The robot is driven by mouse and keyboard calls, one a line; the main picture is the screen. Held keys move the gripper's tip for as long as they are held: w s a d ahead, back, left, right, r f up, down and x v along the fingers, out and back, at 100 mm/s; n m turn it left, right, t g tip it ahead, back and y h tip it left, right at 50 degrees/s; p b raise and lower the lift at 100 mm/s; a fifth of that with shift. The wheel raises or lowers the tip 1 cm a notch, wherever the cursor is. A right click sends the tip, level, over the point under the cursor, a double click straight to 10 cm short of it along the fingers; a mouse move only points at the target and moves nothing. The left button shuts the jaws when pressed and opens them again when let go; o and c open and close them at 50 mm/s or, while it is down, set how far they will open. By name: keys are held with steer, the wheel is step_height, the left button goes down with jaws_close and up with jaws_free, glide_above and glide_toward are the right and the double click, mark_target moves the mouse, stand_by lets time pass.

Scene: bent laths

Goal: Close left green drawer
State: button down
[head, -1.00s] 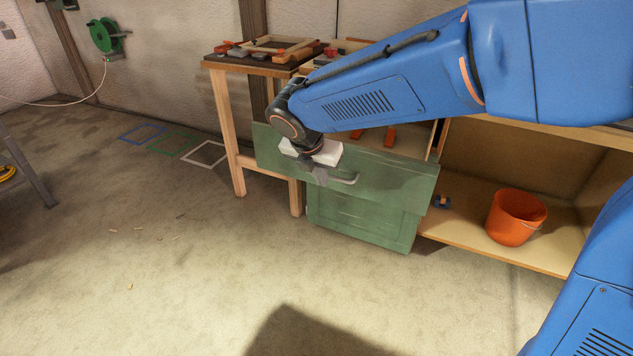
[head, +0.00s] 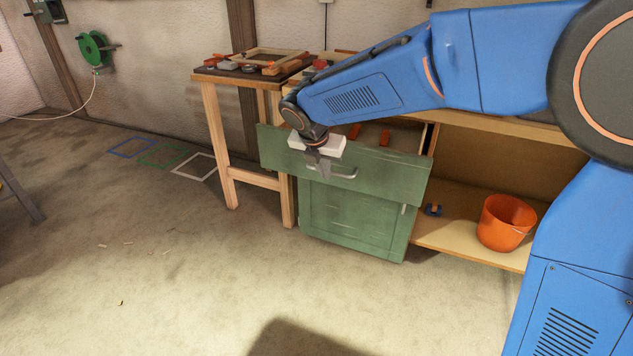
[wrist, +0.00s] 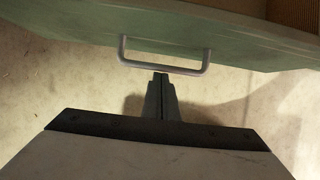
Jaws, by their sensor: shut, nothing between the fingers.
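The green drawer (head: 385,178) is pulled out from the workbench, above a green cabinet door (head: 352,218). Orange items show inside it behind the front. Its pale bar handle (head: 343,176) is on the front face. My gripper (head: 322,176) is shut and empty, pointing down in front of the drawer front, by the left part of the handle. In the wrist view the shut fingers (wrist: 161,82) lie just below the handle (wrist: 165,70), on its outer side. I cannot tell whether they touch it.
A wooden side table (head: 232,80) with frames and clamps stands left of the drawer.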

steer(key=w+d, duration=0.3)
steer(key=w, duration=0.5)
steer(key=w+d, duration=0.3)
steer(key=w, duration=0.5)
steer(key=w+d, duration=0.3)
steer(key=w, duration=0.5)
steer(key=shift+w, duration=0.4)
steer(key=shift+w+d+r, duration=0.1)
steer(key=shift+w, duration=0.1)
steer(key=shift+w+r, duration=0.1)
